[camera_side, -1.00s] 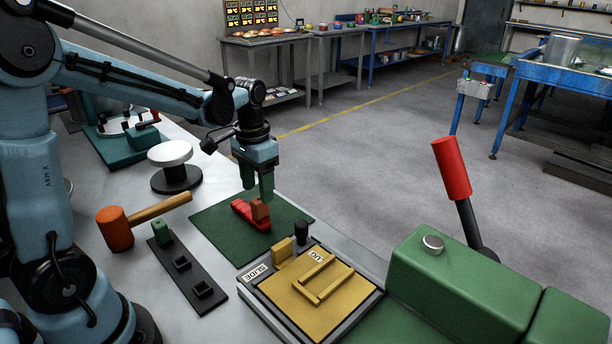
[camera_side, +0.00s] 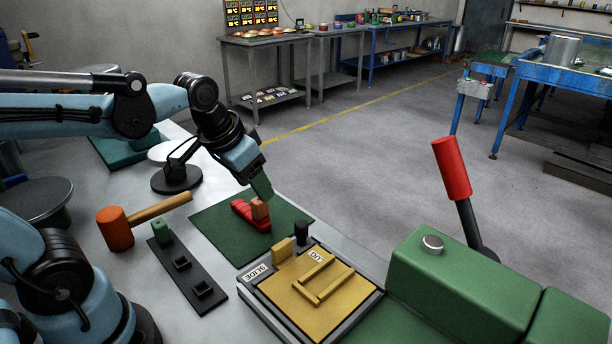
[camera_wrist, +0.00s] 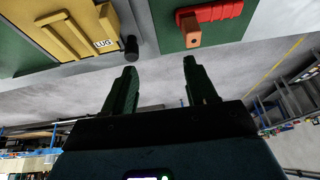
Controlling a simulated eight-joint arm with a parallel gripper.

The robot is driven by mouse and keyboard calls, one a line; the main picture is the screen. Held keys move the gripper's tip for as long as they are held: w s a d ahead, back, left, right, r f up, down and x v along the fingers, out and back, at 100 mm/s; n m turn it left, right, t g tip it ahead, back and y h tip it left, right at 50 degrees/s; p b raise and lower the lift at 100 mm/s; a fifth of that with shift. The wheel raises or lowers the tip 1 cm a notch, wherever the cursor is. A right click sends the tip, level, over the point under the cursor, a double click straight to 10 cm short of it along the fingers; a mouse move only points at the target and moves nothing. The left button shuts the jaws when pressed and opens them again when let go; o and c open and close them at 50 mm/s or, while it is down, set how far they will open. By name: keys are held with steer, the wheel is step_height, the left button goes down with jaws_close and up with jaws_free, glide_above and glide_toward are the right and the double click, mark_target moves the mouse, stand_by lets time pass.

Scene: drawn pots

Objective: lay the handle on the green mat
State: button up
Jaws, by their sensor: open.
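The handle (camera_side: 250,214) is red with a brown-orange block at one end. It lies on the green mat (camera_side: 216,236), well inside the mat's edges. The wrist view also shows the handle (camera_wrist: 212,13) on the mat (camera_wrist: 175,38) at the top. My gripper (camera_side: 263,190) is above the far part of the mat, tilted, with its green fingers pointing down to the right. In the wrist view my gripper (camera_wrist: 157,70) has its two fingers spread with nothing between them. The fingers are apart from the handle.
An orange mallet (camera_side: 116,230) and a black rack (camera_side: 186,268) lie left of the mat. A yellow slide plate (camera_side: 345,298) and a green machine with a red-gripped lever (camera_side: 452,168) stand to the right. A round white-topped stand (camera_side: 176,180) is behind.

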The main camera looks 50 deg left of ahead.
steer(key=shift+s+d+f+t, duration=0.4)
steer(key=shift+s+d+t, duration=0.25)
steer(key=shift+s+d+f+t, duration=0.35)
steer(key=shift+s+d+t, duration=0.25)
steer(key=shift+t, duration=0.05)
stand_by(0.5)
